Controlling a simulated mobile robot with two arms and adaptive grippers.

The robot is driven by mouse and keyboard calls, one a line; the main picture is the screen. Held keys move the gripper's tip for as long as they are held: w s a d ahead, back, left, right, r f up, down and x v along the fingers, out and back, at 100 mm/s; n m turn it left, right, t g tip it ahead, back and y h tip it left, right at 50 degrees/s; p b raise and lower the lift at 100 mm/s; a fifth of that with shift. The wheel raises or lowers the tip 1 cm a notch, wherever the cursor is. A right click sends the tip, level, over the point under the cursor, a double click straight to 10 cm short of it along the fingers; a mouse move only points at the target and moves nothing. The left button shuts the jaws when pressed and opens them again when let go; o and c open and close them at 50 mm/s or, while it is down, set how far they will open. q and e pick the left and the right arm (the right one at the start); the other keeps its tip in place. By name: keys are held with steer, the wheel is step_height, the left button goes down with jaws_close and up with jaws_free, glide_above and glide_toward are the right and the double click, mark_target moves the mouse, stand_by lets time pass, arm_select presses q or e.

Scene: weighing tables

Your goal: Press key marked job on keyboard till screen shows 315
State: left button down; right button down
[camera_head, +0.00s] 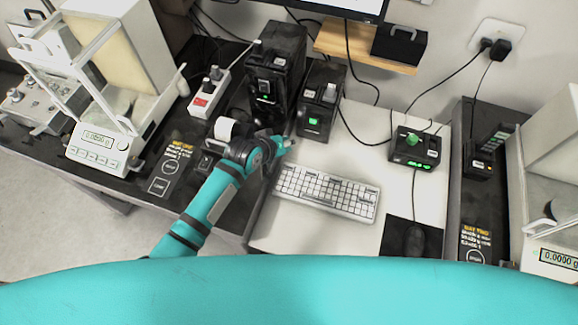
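A white keyboard (326,192) lies on the pale table top (290,232) in the middle. The marking "job" cannot be read on any key at this size. A screen (345,4) is cut off by the top edge, and no number on it shows. My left gripper (287,144) is at the end of a teal arm, above and to the left of the keyboard's upper left corner, apart from the keys in the picture. It is too small and dark to tell whether its fingers are open or shut. My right gripper is not in view.
Two black boxes (275,62) (320,100) stand behind the keyboard. A black device with a green knob (414,146) is at the right back, and a mouse (415,238) lies on a dark pad. Balances (98,140) (558,255) stand on both sides. The table in front of the keyboard is clear.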

arm_select(q)
steer(key=shift+f, duration=0.1)
steer(key=b, duration=0.8)
glide_above(286, 167)
step_height(286, 167, down, 7)
steer(key=shift+w+d+r, duration=0.1)
steer(key=shift+d, duration=0.05)
steer(key=shift+f+b, duration=0.35)
steer(key=shift+f, duration=0.5)
steer(key=shift+f, duration=0.45)
steer(key=shift+f, duration=0.65)
stand_by(0.5)
steer(key=shift+r, duration=0.15)
